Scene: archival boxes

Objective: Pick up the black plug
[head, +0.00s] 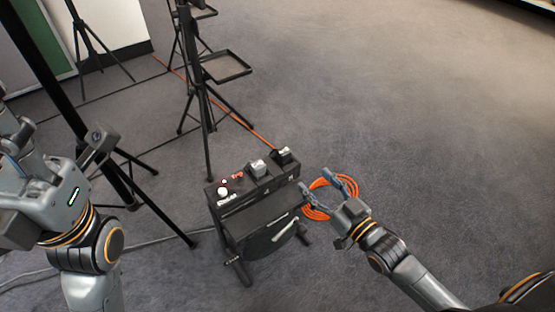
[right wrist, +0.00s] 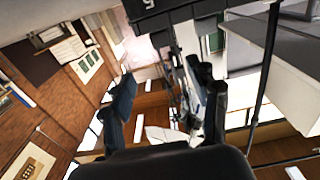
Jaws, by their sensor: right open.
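A black box on a stand (head: 240,205) is at the lower middle of the head view. It has red lights and a white knob on its top left. Two small dark blocks with pale tops stand at its right end. The right-hand block (head: 283,157), by the end of the orange cable, looks like the black plug, but I cannot be sure. My right gripper (head: 316,181) is open and empty just right of the box, its fingers apart. It also shows open in the right wrist view (right wrist: 160,76). My left gripper (head: 60,165) is at the left edge, its fingers unclear.
An orange cable coil (head: 372,189) lies on the floor behind my right gripper. Black tripod stands (head: 207,120) rise behind and left of the box; one carries a small tray (head: 226,67). A grey cable (head: 160,241) runs along the floor. Carpet at right is clear.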

